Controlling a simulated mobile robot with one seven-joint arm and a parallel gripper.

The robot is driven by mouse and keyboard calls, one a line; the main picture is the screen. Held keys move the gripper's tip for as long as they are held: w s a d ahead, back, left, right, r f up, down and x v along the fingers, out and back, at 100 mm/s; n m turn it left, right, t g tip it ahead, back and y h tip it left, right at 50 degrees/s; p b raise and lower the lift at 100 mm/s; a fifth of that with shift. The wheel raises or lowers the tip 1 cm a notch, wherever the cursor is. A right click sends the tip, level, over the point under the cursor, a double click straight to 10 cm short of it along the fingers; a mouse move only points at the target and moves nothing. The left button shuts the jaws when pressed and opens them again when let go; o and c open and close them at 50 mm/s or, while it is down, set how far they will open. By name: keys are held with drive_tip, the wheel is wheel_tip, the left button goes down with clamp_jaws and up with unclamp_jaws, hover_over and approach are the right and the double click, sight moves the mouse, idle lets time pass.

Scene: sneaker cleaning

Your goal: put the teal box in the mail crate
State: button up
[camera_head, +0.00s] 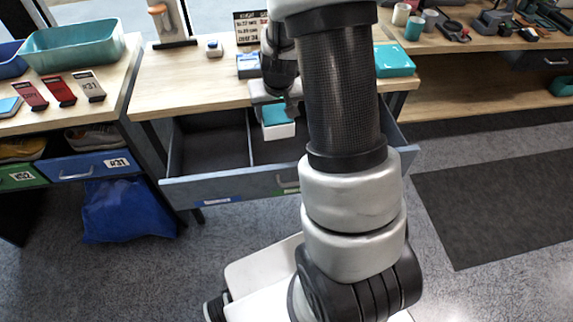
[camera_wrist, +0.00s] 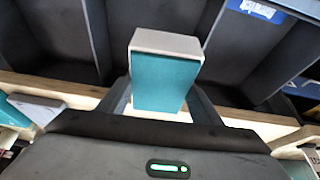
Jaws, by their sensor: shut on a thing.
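My gripper (camera_head: 275,101) is shut on a small teal box with a white end (camera_head: 280,131). The box hangs over the open drawer (camera_head: 235,186), in front of the desk's edge. In the wrist view the teal box (camera_wrist: 165,84) sits between my two fingers, its white end pointing away from me, with dark drawer compartments behind it. No container is clearly marked as the mail crate. A teal open bin (camera_head: 105,44) stands on the left table, with part of a blue bin (camera_head: 10,66) beside it at the picture's edge.
The drawer has dividers and front labels. The desk (camera_head: 185,85) holds a blue-and-white item (camera_head: 249,66), a dark sign and a flat teal item (camera_head: 393,61). Red and grey tags lie on the left table. A blue bag (camera_head: 125,210) is on the floor. My arm hides the drawer's right part.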

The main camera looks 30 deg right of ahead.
drive_tip(key=shift+m, duration=0.3)
drive_tip(key=d+f, duration=0.1)
drive_tip(key=f, duration=0.1)
drive_tip(key=d+f+b, duration=0.2)
drive_tip(key=f, duration=0.1)
drive_tip(key=shift+w+d+f, duration=0.3)
drive_tip(key=b, duration=0.2)
approach(285, 147)
drive_tip(key=shift+b+x, duration=0.85)
drive_tip(key=shift+x, duration=1.2)
drive_tip(key=shift+f, duration=0.1)
drive_tip(key=o, duration=0.8)
drive_tip(key=shift+f, duration=0.1)
drive_tip(key=o, duration=0.4)
